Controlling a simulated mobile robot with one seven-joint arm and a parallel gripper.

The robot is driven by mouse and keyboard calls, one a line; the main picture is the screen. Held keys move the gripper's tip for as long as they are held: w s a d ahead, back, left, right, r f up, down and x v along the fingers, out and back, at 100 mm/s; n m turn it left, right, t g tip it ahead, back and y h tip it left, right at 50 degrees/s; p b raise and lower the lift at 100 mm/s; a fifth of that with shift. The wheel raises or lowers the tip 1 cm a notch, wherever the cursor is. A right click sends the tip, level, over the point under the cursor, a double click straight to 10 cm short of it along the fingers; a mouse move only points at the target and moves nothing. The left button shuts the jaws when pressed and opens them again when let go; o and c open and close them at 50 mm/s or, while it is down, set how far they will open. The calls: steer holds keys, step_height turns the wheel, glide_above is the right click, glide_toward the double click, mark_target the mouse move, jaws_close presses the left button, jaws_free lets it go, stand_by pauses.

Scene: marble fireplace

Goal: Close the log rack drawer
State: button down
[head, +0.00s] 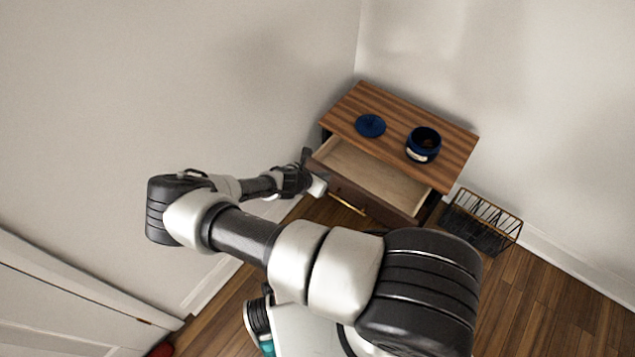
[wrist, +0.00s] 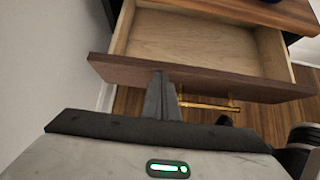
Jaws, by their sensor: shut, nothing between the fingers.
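The wooden cabinet (head: 451,142) stands in the corner with its drawer (head: 372,178) pulled out. The drawer looks empty, with a pale wood inside and a dark front. In the wrist view the drawer (wrist: 190,45) fills the upper part, and its front panel (wrist: 225,84) runs across the picture. A brass handle (wrist: 209,106) sits low on that front; it also shows in the head view (head: 347,203). My gripper (wrist: 161,82) is shut and empty, its fingertips at the drawer front, left of the handle. I cannot tell whether they touch it. In the head view my gripper (head: 306,160) is at the drawer's left front corner.
A blue pot (head: 423,146) and a round blue lid (head: 370,126) are on the cabinet top. A black wire basket (head: 482,222) stands on the floor right of the cabinet. A wall is close on the left. Wooden floor (head: 560,300) is clear at the lower right.

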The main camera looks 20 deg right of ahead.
steer(key=shift+d, duration=0.1)
steer(key=w+d+b, duration=0.3)
steer(key=w+d, duration=0.4)
steer(key=d, duration=0.3)
steer(key=shift+w, duration=0.4)
